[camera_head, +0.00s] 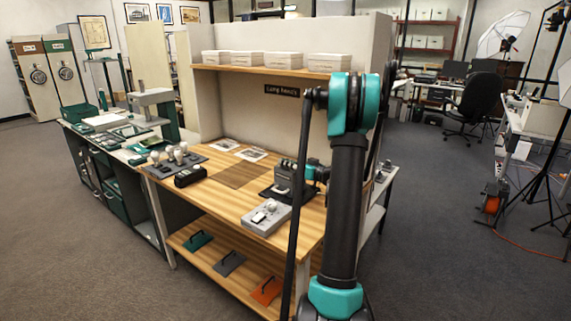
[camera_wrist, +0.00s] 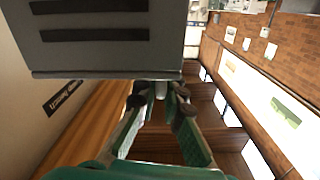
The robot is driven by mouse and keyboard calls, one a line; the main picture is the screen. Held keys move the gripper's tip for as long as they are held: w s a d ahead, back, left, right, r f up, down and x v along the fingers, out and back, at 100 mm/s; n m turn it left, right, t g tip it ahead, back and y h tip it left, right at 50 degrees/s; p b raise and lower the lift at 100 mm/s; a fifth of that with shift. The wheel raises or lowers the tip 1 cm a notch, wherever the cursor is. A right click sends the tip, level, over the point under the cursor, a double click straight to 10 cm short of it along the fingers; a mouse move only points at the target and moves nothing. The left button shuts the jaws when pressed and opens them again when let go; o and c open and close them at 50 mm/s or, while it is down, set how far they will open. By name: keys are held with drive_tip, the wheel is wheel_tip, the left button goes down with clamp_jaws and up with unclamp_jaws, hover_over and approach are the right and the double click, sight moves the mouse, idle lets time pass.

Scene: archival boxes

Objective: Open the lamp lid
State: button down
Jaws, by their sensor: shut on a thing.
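The lamp housing (camera_head: 284,176), a grey box on a dark base, stands at the right end of the wooden bench. In the wrist view its grey slotted surface (camera_wrist: 105,55) fills the upper left. My gripper (camera_head: 308,172) is at the housing's right side, partly hidden behind my own arm. In the wrist view my gripper's green fingers (camera_wrist: 160,94) are shut on a small pale knob (camera_wrist: 160,88) at the edge of the housing. Most of the knob is hidden, and I cannot tell how far the lid is open.
The wooden bench (camera_head: 215,190) carries a grey box with a switch (camera_head: 267,217), a black device (camera_head: 190,177) and a tray of bulbs (camera_head: 163,165). A shelf of white boxes (camera_head: 283,60) hangs above.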

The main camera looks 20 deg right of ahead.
drive_tip(key=shift+w+d+r+m, duration=0.2)
drive_tip(key=shift+d+r+m, duration=0.2)
drive_tip(key=shift+m, duration=0.1)
drive_tip(key=w+d+r+m, duration=0.2)
drive_tip(key=w+d+m, duration=0.4)
drive_tip(key=d+m, duration=0.2)
drive_tip(key=shift+w+d+m, duration=0.3)
drive_tip(key=shift+d, duration=0.2)
idle(0.4)
